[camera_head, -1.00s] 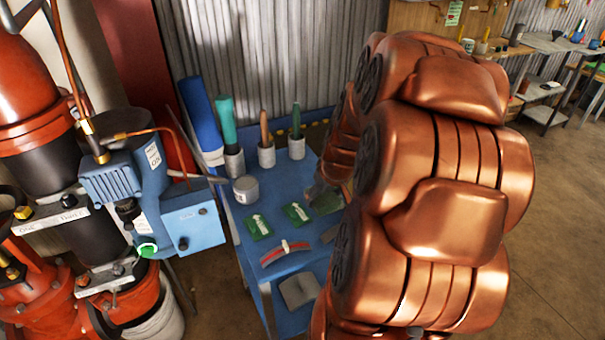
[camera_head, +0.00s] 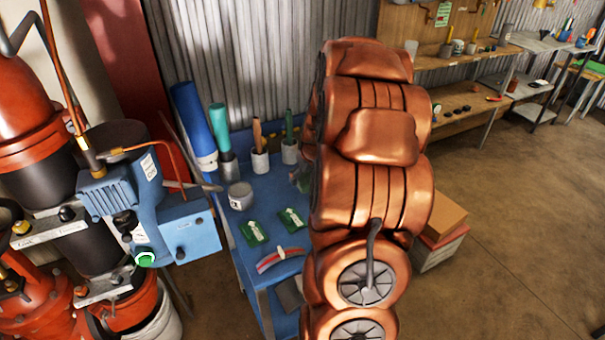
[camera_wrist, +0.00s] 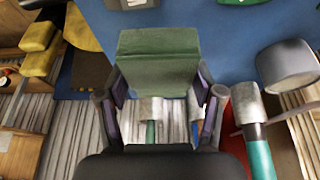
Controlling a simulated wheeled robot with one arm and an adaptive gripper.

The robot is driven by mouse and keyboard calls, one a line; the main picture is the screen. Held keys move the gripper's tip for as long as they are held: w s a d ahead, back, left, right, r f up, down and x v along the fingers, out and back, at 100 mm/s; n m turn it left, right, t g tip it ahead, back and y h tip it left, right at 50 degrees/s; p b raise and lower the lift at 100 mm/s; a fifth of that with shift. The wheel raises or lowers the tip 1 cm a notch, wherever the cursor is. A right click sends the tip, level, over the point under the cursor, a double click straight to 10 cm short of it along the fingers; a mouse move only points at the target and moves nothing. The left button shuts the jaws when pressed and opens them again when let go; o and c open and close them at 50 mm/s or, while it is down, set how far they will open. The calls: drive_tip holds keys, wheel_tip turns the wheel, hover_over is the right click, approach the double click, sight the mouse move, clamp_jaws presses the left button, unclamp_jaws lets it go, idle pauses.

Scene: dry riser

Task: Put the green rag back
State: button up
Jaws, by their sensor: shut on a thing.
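My gripper (camera_wrist: 160,106) is shut on the green rag (camera_wrist: 158,65), a folded, flat-faced dark green piece held between its two fingers in the wrist view. In the head view my copper arm hides the gripper and most of the rag. A small greenish patch shows at the arm's left edge, by the back of the blue cart (camera_head: 262,188). The wrist view shows the blue cart top (camera_wrist: 225,40) beyond the rag and grey cups with handles behind the fingers. I cannot tell how high the rag is above the cart.
Two green cards with white arrows (camera_head: 252,232) lie on the cart, beside a red-and-white curved piece (camera_head: 280,260) and a grey pot (camera_head: 241,196). Upright tools stand in cups (camera_head: 260,160) at the back. A blue pump box (camera_head: 190,228) and red pipes stand left.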

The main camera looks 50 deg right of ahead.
sight(303, 176)
drive_tip(key=shift+w+d+f+p, duration=0.15)
drive_tip(key=shift+w+d, duration=0.25)
drive_tip(key=shift+w, duration=0.25)
drive_tip(key=shift+w+d+p, duration=0.2)
drive_tip(key=shift+w+d, duration=0.2)
drive_tip(key=shift+w, duration=0.2)
drive_tip(key=shift+w+d+f+p, duration=0.15)
drive_tip(key=shift+w+d, duration=0.25)
drive_tip(key=shift+w, duration=0.25)
drive_tip(key=shift+f+p, duration=0.6)
drive_tip(key=shift+f, duration=1.1)
drive_tip(key=o, duration=1)
drive_tip(key=shift+b+v, duration=1.2)
drive_tip(key=shift+v, duration=4.8)
